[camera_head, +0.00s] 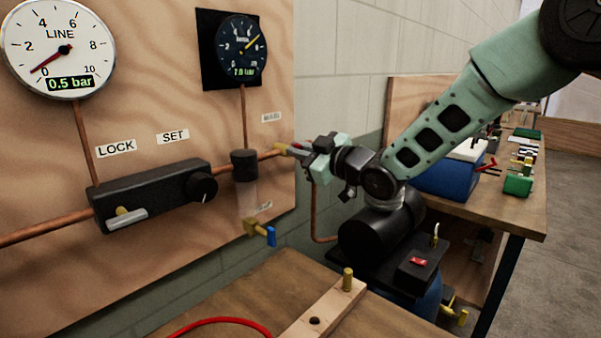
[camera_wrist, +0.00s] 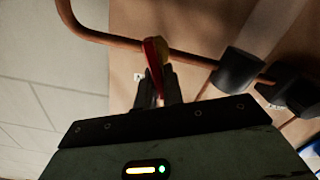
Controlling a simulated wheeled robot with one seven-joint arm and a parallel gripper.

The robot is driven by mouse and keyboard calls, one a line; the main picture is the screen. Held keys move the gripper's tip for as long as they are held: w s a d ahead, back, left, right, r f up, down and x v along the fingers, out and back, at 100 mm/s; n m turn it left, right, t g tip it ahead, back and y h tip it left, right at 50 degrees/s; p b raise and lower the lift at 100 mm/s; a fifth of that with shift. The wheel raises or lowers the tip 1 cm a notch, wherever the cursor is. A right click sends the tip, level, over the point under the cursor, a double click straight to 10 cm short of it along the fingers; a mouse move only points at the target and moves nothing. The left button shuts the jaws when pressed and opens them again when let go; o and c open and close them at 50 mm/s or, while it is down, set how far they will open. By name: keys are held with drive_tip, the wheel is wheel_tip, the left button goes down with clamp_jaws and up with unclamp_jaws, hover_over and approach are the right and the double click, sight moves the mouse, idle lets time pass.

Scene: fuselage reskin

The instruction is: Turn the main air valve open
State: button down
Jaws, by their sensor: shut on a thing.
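The main air valve (camera_head: 281,148) is a small brass body on the copper pipe at the right edge of the wooden panel, below a label that seems to read MAIN (camera_head: 271,117). Its red lever (camera_wrist: 152,56) shows in the wrist view, with yellow brass beside it. My gripper (camera_head: 297,151) reaches in from the right, and its fingers (camera_wrist: 158,78) are shut on the red lever. The fingers cover the lever's lower part in the wrist view. The lever is mostly hidden in the head view.
The LINE gauge (camera_head: 58,48) reads 0.5 bar; a dark gauge (camera_head: 241,48) hangs right of it. A black regulator with knob (camera_head: 202,187), a filter (camera_head: 244,165) and a blue-handled drain valve (camera_head: 271,236) sit near the pipe. A wooden bench (camera_head: 265,290) stands in front.

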drive_tip(key=n+b, duration=0.3)
drive_tip(key=b, duration=0.2)
drive_tip(key=f+n+b, duration=0.1)
drive_tip(key=n+b, duration=0.2)
drive_tip(key=b, duration=0.2)
drive_tip(key=n+b, duration=0.4)
drive_tip(key=b, duration=0.1)
drive_tip(key=shift+s+a+f, duration=0.3)
drive_tip(key=shift+s+f, duration=0.05)
drive_tip(key=n+b, duration=0.2)
drive_tip(key=b, duration=0.1)
drive_tip(key=shift+n, duration=0.3)
drive_tip(key=c, duration=1.5)
unclamp_jaws()
drive_tip(key=shift+r, duration=0.1)
